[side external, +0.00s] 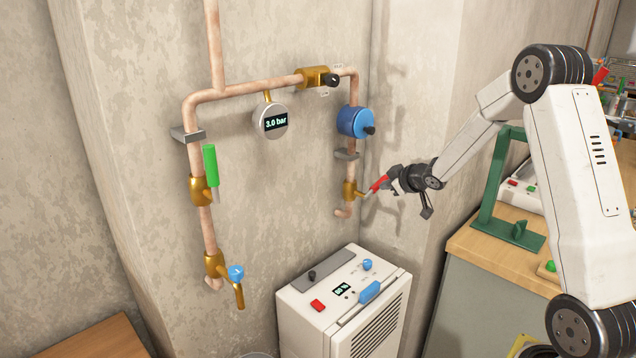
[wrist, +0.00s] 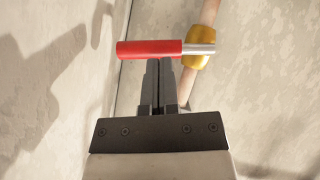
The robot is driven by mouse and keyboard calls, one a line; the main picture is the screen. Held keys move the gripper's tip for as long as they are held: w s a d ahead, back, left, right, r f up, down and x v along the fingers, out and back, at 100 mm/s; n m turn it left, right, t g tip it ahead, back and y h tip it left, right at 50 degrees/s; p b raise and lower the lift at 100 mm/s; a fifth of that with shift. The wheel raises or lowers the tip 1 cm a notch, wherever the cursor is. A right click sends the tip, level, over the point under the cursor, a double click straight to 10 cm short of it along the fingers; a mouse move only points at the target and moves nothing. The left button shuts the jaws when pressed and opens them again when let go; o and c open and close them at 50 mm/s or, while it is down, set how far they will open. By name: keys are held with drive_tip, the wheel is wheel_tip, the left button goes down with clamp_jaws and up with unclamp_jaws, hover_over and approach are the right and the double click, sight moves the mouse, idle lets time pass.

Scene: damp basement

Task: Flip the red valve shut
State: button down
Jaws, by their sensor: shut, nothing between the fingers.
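The red valve handle (side external: 379,184) sticks out to the right from a brass valve body (side external: 349,191) on the right-hand copper pipe. In the wrist view the red handle (wrist: 150,49) lies crosswise, its bare metal stem running right to the brass body (wrist: 196,54). My gripper (side external: 393,177) is at the handle's outer end in the side view. In the wrist view my gripper (wrist: 159,66) is shut and empty, its fingertips right at the handle's lower edge. I cannot tell whether they touch it.
A blue round regulator (side external: 355,122) sits above on the same pipe. A gauge (side external: 270,121) reads 3.0 bar. A green-handled valve (side external: 210,166) is on the left pipe. A white dehumidifier-like unit (side external: 335,305) stands below. A wooden bench with a green stand (side external: 512,233) is at right.

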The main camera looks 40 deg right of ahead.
drive_tip(key=v, duration=1.3)
drive_tip(key=shift+d, duration=0.3)
drive_tip(key=s+a+f+m+g+y, duration=0.1)
drive_tip(key=s+a+f+g, duration=0.25)
drive_tip(key=a, duration=0.45)
drive_tip(key=s+a+f+g+y, duration=0.1)
drive_tip(key=s+a+f+g, duration=0.2)
drive_tip(key=a, duration=0.6)
drive_tip(key=s+a+f+m+g+y, duration=0.1)
drive_tip(key=s+a+f+g, duration=0.1)
drive_tip(key=s+a+f, duration=0.45)
drive_tip(key=w+d+r+t+h, duration=0.1)
drive_tip(key=w+d+r+t, duration=0.1)
drive_tip(key=w+d+r, duration=0.7)
drive_tip(key=w+d+r+t+h, duration=0.2)
drive_tip(key=w+d+r, duration=0.7)
drive_tip(key=d, duration=0.5)
drive_tip(key=shift+d+r+n, duration=0.15)
drive_tip(key=shift+d+n, duration=0.25)
